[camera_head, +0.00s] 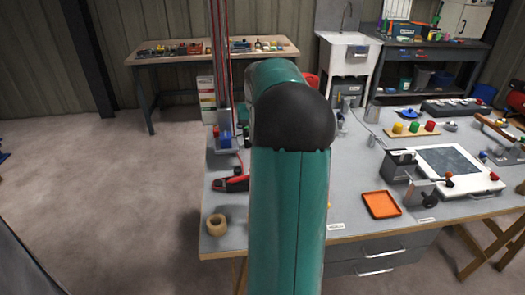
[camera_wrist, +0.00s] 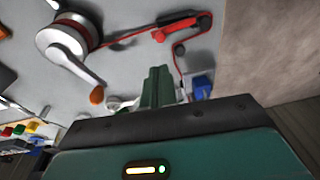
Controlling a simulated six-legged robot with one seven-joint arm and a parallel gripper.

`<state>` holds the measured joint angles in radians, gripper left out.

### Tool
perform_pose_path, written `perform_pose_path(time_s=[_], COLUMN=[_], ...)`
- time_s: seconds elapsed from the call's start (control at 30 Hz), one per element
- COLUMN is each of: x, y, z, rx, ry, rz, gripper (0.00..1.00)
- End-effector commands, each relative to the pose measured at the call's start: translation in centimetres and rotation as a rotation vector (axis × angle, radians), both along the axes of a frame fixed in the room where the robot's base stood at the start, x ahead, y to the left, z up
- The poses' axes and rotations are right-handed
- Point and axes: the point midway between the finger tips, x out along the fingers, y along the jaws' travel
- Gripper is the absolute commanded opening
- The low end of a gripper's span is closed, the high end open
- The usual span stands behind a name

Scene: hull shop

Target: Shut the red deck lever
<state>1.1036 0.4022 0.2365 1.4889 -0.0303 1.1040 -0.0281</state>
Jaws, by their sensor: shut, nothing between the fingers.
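A red lever with black parts (camera_head: 232,184) lies on the workbench (camera_head: 225,165), left of my teal arm. A red line runs to it. In the wrist view, a red lever-like piece (camera_wrist: 184,28) sits near the bench edge, with the red line beside it; how far open it stands is hard to tell. My gripper (camera_wrist: 158,85) shows there with its green fingers together and empty, apart from the red piece. In the head view my arm hides the gripper.
A silver winch drum (camera_wrist: 62,42) with red line and a blue block (camera_wrist: 201,86) are near the red piece. A tan ring (camera_head: 216,225), an orange tray (camera_head: 381,205) and a white-framed hatch (camera_head: 482,187) are on the bench. Open floor (camera_head: 140,200) lies left.

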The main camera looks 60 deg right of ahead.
Motion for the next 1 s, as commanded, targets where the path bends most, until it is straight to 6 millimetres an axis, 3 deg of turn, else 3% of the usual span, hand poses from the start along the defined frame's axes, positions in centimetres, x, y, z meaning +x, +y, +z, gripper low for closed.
perform_pose_path(time_s=[0.6, 0.8, 1.0], x=[1.6, 1.8, 1.8], y=[-0.9, -1.2, -1.3], z=[-11.0, -13.0, -13.4], rx=[0.006, 0.003, 0.003], ry=[0.0, -0.001, -0.002], rz=[0.001, 0.001, 0.0], gripper=[0.0, 0.0, 0.0])
